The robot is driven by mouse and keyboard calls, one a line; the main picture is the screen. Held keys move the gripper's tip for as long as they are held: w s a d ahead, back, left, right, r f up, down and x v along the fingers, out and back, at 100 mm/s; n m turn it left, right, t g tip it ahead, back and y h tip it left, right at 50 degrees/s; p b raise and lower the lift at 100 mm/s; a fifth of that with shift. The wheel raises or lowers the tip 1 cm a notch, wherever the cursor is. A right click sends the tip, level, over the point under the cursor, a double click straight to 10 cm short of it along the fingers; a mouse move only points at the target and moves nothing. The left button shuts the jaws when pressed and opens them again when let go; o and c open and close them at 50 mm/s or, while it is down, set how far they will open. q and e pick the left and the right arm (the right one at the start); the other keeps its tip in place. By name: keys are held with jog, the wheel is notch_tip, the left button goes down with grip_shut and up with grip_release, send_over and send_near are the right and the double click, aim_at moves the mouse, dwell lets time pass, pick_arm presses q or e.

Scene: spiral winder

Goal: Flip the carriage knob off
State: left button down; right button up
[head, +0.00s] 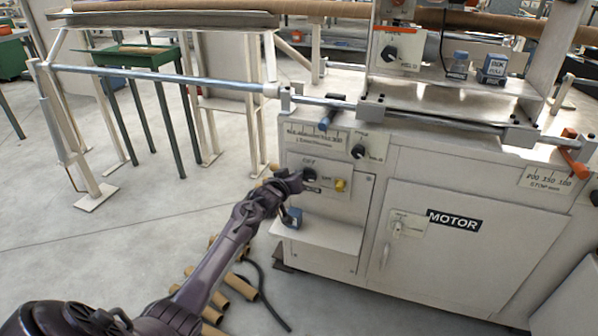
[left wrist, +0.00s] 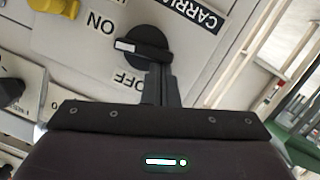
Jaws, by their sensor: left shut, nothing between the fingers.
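The carriage knob (left wrist: 152,40) is a round black knob with a raised bar and a white mark, on a pale plate. In the left wrist view the plate reads CARRIAGE, ON and OFF, partly cut off and upside down. The white mark points left, between ON and OFF. In the head view the knob (head: 309,174) is on the machine's front panel. My left gripper (head: 297,181) is at the knob. Its fingers (left wrist: 160,74) are shut and empty, with their tips at the knob's lower edge; I cannot tell whether they touch. My right gripper is not in view.
A yellow button (head: 340,185) is right of the knob, and another black knob (head: 358,152) is above right. Cardboard tubes (head: 238,286) lie on the floor.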

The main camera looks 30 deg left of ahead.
pick_arm(q)
jog(key=n, duration=0.2)
jog(key=f+n+t+h+p, duration=0.1)
jog(key=n, duration=0.2)
jog(key=f+n+h, duration=0.1)
jog(key=n, duration=0.1)
jog(key=shift+a+f+n+t+p, duration=0.2)
jog(key=shift+f+n+t+p, duration=0.1)
jog(key=shift+t+p, duration=0.1)
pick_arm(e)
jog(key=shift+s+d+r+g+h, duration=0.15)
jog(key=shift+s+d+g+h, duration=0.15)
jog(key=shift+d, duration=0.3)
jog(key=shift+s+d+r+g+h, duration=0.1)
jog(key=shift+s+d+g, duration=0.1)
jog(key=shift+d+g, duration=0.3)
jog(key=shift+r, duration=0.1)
pick_arm(q)
jog(key=shift+a+r, duration=0.1)
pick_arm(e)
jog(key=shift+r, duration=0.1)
